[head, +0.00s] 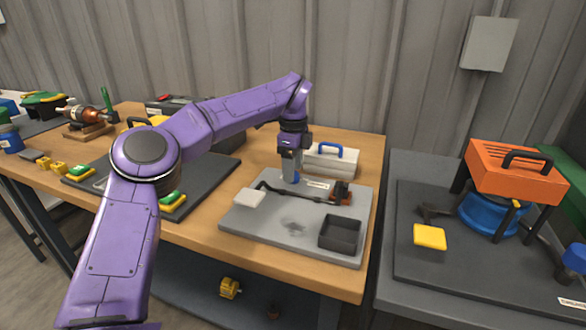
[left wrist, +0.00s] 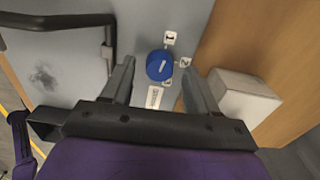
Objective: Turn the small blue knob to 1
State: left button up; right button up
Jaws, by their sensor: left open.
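The small blue knob (left wrist: 159,65) shows from above in the left wrist view, with a short white line on its top. White number tags 1 (left wrist: 171,38) and 2 (left wrist: 185,62) lie beside it. I cannot tell exactly which tag the line points at. My left gripper (left wrist: 157,74) is open, one finger on each side of the knob, with visible gaps. In the head view the left gripper (head: 291,171) points down over the grey board (head: 245,223), and the knob (head: 296,179) is partly hidden behind it. My right gripper is not in view.
A black bent handle (head: 270,188) lies on the board, with a black tray (head: 340,235) at its front. A white box with a blue handle (head: 331,159) stands behind the knob. An orange-topped stand (head: 512,170) is on the right table.

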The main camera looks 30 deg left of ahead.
pick_arm(q)
notch_tip(320, 180, up, 10)
jog(key=p, duration=0.2)
jog(key=shift+f, duration=0.15)
